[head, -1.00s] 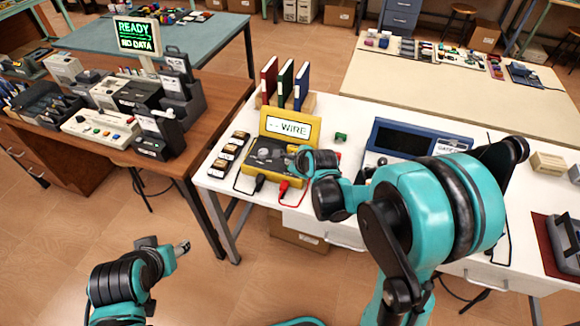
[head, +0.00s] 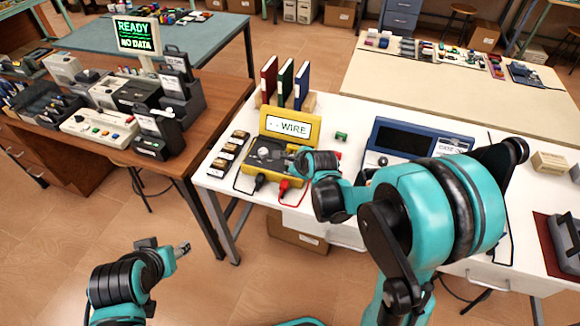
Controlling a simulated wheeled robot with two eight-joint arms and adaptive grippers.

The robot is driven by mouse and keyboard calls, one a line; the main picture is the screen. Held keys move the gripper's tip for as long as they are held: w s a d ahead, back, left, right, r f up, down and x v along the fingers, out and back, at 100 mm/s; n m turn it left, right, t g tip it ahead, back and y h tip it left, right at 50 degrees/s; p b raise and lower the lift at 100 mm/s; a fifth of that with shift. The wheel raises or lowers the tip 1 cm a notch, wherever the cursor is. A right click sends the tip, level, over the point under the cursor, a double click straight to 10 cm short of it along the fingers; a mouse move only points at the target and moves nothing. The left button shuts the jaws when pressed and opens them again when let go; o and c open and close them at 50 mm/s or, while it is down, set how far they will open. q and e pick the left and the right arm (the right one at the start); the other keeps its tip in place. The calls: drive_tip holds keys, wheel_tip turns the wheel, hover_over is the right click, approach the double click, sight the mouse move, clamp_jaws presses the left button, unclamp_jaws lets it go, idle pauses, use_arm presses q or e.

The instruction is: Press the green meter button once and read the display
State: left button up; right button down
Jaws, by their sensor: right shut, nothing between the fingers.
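The yellow meter (head: 248,171) stands on the white table, with its lit display (head: 288,124) tilted up and reading "-- WIRE". The green button is not clearly visible; the gripper covers that part of the face. My left gripper (head: 185,248) hangs low over the floor, away from the table, and its finger opening is too small to tell.
Black and red plugs (head: 283,190) with cables are at the meter's front. Red, green and blue binders (head: 285,84) stand behind it. A blue device (head: 408,138) is to the right, a small green block (head: 341,137) between. Small boxes (head: 228,155) line the left edge.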

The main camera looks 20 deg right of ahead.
drive_tip(key=shift+f+b, duration=0.5)
idle(0.5)
drive_tip(key=shift+r, duration=0.1)
drive_tip(key=shift+r+p, duration=0.75)
drive_tip(key=shift+r, duration=0.05)
wheel_tip(320, 180, up, 5)
drive_tip(key=p, duration=0.4)
drive_tip(key=shift+r, duration=0.1)
idle(0.8)
